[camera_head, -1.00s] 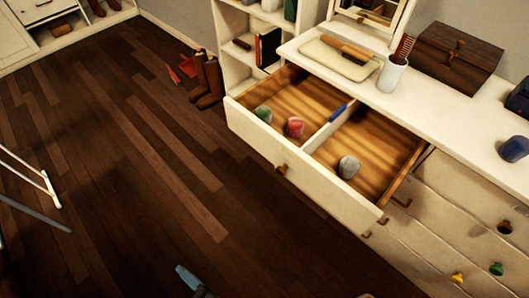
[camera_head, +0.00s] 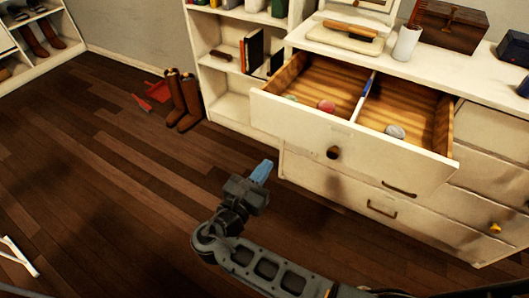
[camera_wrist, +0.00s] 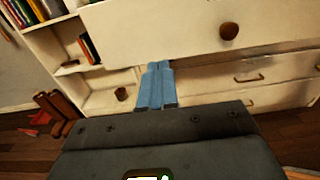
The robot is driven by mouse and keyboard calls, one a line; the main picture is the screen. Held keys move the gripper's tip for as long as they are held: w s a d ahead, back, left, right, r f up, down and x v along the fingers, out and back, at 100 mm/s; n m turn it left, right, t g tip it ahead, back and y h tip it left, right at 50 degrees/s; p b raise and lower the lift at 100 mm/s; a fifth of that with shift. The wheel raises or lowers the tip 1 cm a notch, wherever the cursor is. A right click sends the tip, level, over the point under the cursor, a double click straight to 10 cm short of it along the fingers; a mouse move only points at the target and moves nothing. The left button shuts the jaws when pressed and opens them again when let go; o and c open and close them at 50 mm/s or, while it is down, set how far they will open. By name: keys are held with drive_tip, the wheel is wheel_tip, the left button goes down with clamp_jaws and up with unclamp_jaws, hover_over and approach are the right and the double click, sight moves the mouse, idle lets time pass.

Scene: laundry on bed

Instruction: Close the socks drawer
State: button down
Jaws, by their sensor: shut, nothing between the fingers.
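The socks drawer (camera_head: 300,128) is pulled well out of the white dresser. It has a round brown knob (camera_head: 333,152) on its front and a divider inside. A reddish rolled sock (camera_head: 326,105) and a greenish one (camera_head: 290,98) lie in the left compartment; a grey one (camera_head: 395,131) lies in the right. My gripper (camera_head: 262,171) is shut and empty, with blue fingers, in front of the dresser and left of the knob. In the wrist view, the shut fingers (camera_wrist: 157,84) point at the dresser below the drawer front (camera_wrist: 190,32), apart from the knob (camera_wrist: 229,31).
A white dresser (camera_head: 485,130) carries a tray (camera_head: 345,37), a white cup (camera_head: 407,42) and a wooden box (camera_head: 450,25). A bookshelf (camera_head: 222,75) stands left of it. Brown boots (camera_head: 182,100) and a red dustpan (camera_head: 158,91) are on the floor. The floor in front is mostly clear.

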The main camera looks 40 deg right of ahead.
sight(293, 128)
drive_tip(key=x, duration=1.3)
drive_tip(key=shift+d+p, duration=0.25)
drive_tip(key=shift+p, duration=0.05)
drive_tip(key=shift+w+d, duration=0.2)
drive_tip(key=shift+d, duration=0.3)
drive_tip(key=b+x, duration=0.3)
drive_tip(key=x, duration=0.6)
drive_tip(key=b+x, duration=0.3)
drive_tip(key=x, duration=0.6)
drive_tip(key=b+x, duration=0.3)
drive_tip(key=x, duration=0.6)
drive_tip(key=shift+w+d+f, duration=0.15)
drive_tip(key=shift+d+f, duration=0.1)
drive_tip(key=shift+d, duration=0.05)
drive_tip(key=shift+w+d+r+b, duration=0.1)
drive_tip(key=shift+w+d+b, duration=0.05)
drive_tip(key=shift+d+b, duration=0.35)
drive_tip(key=shift+d+r, duration=0.1)
drive_tip(key=shift+r, duration=0.05)
drive_tip(key=shift+d+r, duration=0.1)
